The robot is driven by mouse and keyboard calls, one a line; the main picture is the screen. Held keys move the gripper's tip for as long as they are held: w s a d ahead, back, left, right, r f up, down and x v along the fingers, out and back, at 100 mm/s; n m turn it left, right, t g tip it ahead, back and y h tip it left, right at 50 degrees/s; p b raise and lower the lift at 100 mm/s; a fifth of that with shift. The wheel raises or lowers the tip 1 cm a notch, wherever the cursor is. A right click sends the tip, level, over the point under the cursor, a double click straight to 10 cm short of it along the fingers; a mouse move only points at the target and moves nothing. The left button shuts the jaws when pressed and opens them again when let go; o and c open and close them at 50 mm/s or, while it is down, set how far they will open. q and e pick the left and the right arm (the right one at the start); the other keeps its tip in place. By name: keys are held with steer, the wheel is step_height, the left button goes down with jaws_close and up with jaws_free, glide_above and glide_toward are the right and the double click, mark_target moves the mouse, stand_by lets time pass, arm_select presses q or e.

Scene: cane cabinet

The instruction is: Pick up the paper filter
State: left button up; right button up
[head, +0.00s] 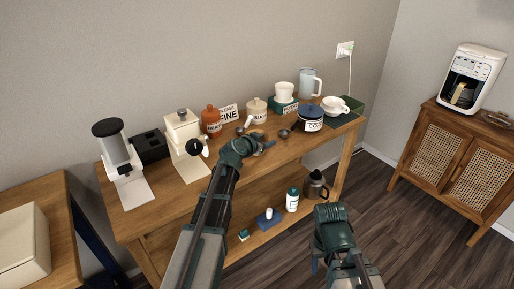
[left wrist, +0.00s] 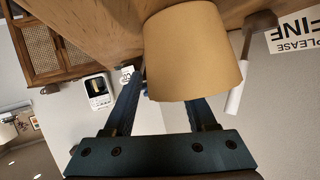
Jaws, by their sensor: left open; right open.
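The paper filter (left wrist: 195,52) is a tan, tapered cup shape, large in the left wrist view. It stands on the wooden table near the front edge, and a small tan part of it shows in the head view (head: 258,132). My left gripper (head: 267,145) is open beside the filter. In the left wrist view the filter is at the fingertips and overlaps the right-hand finger; I cannot tell whether they touch. My right gripper (head: 317,264) is low in front of the table, away from the filter, with its fingers only partly visible.
A spoon with a white handle (left wrist: 238,92) lies close to the filter. Behind it stand the orange jar (head: 211,120), a cream jar (head: 257,113) and a sign (head: 229,113). A lower shelf holds a bottle (head: 292,200).

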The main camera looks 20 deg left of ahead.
arm_select(q)
jaws_close()
steer(key=shift+r, duration=0.1)
stand_by(0.4)
